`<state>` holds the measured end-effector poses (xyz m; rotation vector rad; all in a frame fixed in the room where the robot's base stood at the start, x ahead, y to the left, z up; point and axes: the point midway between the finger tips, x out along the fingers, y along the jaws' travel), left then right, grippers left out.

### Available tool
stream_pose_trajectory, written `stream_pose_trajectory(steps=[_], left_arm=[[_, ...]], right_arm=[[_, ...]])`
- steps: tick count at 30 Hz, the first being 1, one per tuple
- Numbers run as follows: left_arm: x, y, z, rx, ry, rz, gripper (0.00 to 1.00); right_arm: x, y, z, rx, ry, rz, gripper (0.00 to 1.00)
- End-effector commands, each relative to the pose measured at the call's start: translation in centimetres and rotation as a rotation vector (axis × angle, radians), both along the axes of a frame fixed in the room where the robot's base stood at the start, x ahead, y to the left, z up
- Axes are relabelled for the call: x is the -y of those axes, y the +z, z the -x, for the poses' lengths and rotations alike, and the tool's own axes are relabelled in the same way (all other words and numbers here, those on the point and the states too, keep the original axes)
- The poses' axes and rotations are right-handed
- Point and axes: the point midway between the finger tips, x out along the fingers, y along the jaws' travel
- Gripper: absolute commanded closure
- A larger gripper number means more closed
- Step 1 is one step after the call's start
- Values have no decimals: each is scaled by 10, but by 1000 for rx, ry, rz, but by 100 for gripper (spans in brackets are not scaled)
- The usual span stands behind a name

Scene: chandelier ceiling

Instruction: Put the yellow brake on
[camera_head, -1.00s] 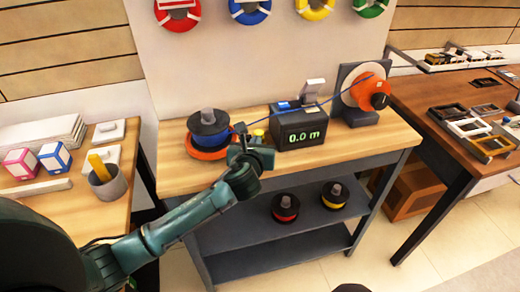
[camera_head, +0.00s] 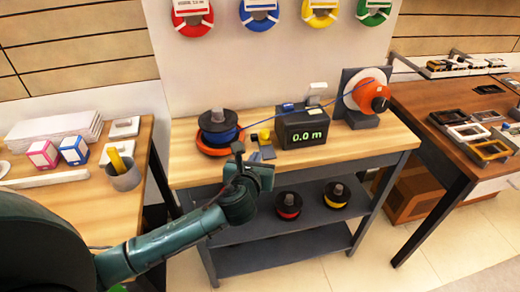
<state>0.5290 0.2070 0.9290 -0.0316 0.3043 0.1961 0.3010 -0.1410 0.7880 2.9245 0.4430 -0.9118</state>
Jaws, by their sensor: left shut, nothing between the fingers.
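A small yellow part (camera_head: 264,134), which looks like the brake, stands on a small dark base (camera_head: 267,152) on the wooden workbench (camera_head: 345,145). It is between the spool of blue line (camera_head: 219,130) and the grey meter reading 0.0 m (camera_head: 303,127). Its exact setting is too small to tell. My left gripper (camera_head: 238,150) is shut and empty at the bench's front edge, in front and left of the yellow part, and seems apart from it. My right gripper is not in view.
A blue line runs from the spool over the meter to the orange and white reel (camera_head: 366,92). Red (camera_head: 289,205) and yellow (camera_head: 336,195) spools sit on the lower shelf. A left table holds a grey cup (camera_head: 124,175) and boxes. The front right of the bench is clear.

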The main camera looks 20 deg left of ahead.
Motion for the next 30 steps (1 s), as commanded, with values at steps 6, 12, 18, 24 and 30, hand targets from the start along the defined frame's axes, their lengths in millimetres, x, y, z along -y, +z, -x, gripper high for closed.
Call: stream_pose_trajectory(steps=[6,12,18,24,30], left_arm=[[7,10,33,0,-2,1,100],[9,14,43,0,-1,0,100],[9,14,43,0,0,0,100],[9,14,43,0,0,0,100],[14,2,49,-18,9,107,100]], right_arm=[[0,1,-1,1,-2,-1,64],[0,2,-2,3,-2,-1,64],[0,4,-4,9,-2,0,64],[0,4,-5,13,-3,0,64],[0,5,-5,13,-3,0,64]])
